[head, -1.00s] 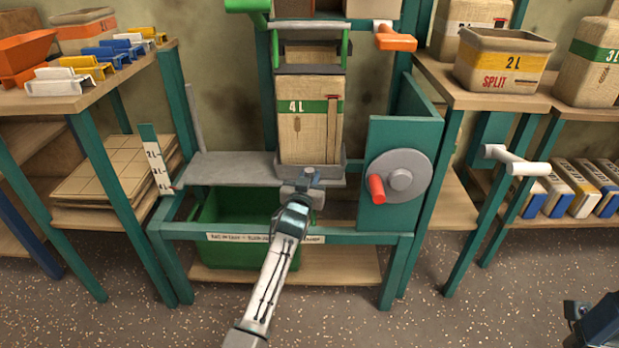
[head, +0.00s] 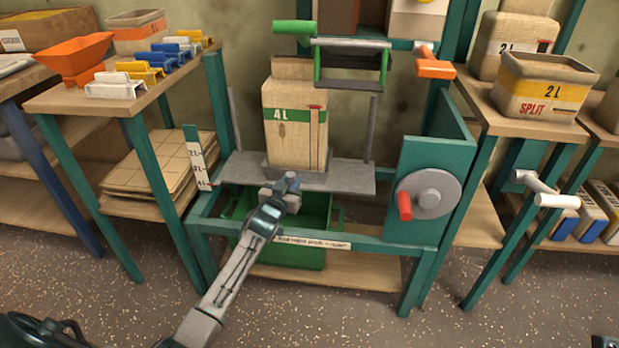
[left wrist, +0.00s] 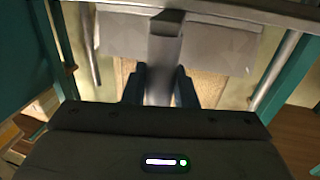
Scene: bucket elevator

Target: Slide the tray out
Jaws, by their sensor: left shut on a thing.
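The grey tray (head: 317,180) sits on the grey shelf plate of the teal frame, carrying a tan 4L container (head: 293,128) with a green band. My left gripper (head: 281,190) is shut on the grey handle at the tray's front. In the left wrist view the two dark fingers (left wrist: 160,85) stand either side of the handle (left wrist: 165,40), with the tray's grey front (left wrist: 225,45) behind. My right gripper is not clearly in view; only a dark bit shows at the lower right.
The grey plate (head: 350,176) is bare right of the tray. A crank wheel with a red knob (head: 405,206) is at the right. A green bin (head: 310,255) stands below. A white level scale (head: 197,160) is at the left, near a side table (head: 60,100).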

